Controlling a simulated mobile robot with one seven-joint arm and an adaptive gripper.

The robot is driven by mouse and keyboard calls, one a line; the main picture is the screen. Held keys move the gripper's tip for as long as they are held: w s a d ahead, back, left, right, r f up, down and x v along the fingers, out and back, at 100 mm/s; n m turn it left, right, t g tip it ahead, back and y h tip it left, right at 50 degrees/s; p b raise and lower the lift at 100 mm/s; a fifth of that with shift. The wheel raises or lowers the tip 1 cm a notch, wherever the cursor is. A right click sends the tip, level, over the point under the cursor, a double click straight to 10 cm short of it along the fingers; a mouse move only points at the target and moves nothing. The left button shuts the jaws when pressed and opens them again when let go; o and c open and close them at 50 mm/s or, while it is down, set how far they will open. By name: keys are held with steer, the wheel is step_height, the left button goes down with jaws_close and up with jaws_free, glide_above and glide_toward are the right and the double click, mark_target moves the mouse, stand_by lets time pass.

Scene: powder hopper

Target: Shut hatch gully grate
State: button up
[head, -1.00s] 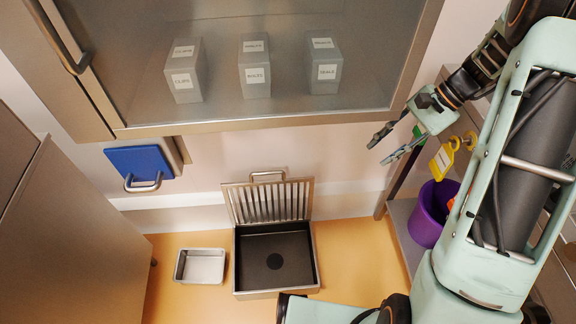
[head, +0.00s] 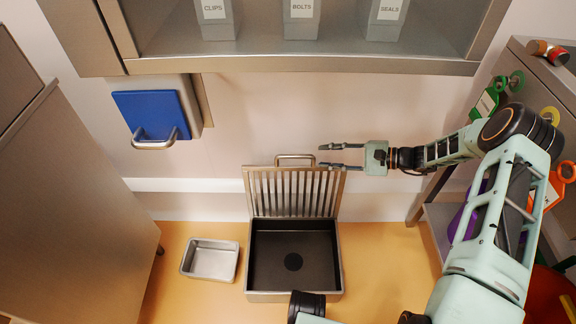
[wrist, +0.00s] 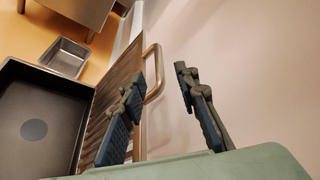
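The gully grate (head: 293,192) stands hinged up at the back of a dark square gully (head: 293,260) in the floor, with a metal handle (head: 295,160) on its top edge. The grate also shows in the wrist view (wrist: 120,85), with its handle (wrist: 153,72) just beyond my fingers. My gripper (head: 330,156) is open and empty. In the head view its fingers point left, just right of the handle. In the wrist view the handle appears between the two fingers (wrist: 160,85); I cannot tell whether they touch it.
A metal tray (head: 211,260) lies on the floor left of the gully. A blue panel with a handle (head: 150,115) is on the wall. A cabinet with labelled boxes (head: 300,15) hangs above. A shelf with coloured tags (head: 490,100) stands at the right.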

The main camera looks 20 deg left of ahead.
mark_target(301, 157)
steer(key=b+x, duration=0.1)
steer(key=x, duration=0.2)
steer(key=b+x, duration=0.1)
steer(key=x, duration=0.3)
steer(key=f+b+x, duration=0.1)
steer(key=x, duration=0.3)
steer(key=shift+w, duration=0.25)
steer(key=shift+c, duration=0.7)
jaws_close()
